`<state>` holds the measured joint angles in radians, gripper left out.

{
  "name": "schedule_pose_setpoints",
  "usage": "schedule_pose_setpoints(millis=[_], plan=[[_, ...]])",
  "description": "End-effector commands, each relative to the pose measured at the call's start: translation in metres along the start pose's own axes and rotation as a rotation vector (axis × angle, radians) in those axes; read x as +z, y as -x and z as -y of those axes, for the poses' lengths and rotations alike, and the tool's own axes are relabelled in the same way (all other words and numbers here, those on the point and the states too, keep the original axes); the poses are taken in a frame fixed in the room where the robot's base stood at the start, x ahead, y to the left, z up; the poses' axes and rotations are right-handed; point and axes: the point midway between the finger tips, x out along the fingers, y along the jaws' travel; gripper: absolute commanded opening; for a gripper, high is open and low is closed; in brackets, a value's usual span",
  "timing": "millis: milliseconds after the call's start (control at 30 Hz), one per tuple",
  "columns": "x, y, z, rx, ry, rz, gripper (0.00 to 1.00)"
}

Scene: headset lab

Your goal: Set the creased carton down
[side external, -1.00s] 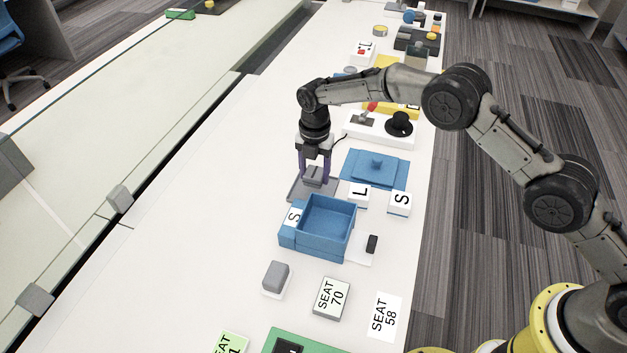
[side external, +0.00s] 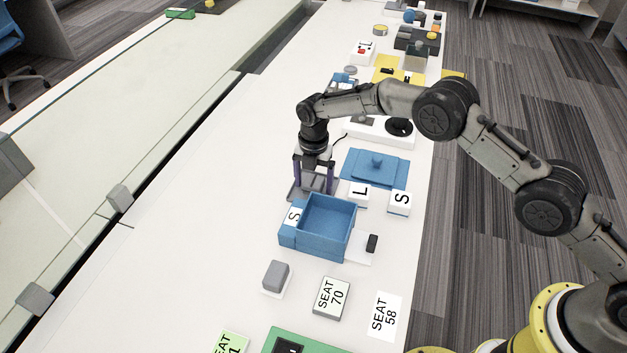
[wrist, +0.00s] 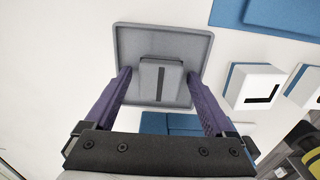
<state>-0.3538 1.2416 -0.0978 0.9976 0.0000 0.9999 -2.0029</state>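The creased carton is a small grey box (wrist: 160,80) with a dark line across its top. It sits on a shallow grey tray (wrist: 128,45), inside its raised rim. My gripper (wrist: 158,76) is open, with one purple finger on each side of the carton. Narrow gaps show between fingers and carton in the wrist view. In the side view my gripper (side external: 313,188) is low over the tray (side external: 293,193), and the fingers partly hide the carton.
An open blue box (side external: 327,222) stands just in front of the tray. The table left of the tray is clear.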

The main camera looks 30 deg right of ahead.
Motion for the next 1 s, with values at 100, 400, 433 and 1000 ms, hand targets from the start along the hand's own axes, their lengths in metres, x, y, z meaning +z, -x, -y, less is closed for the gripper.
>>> schedule_pose_setpoints(millis=[100, 400, 433, 1000], plan=[[0.000, 0.000, 0.000, 0.000, 0.000, 0.000, 0.89], [0.000, 0.023, -0.001, 0.004, 0.000, 0.002, 0.89], [0.000, 0.029, -0.001, 0.004, 0.000, 0.002, 0.89], [0.000, 0.120, 0.000, 0.001, 0.000, 0.000, 0.89]])
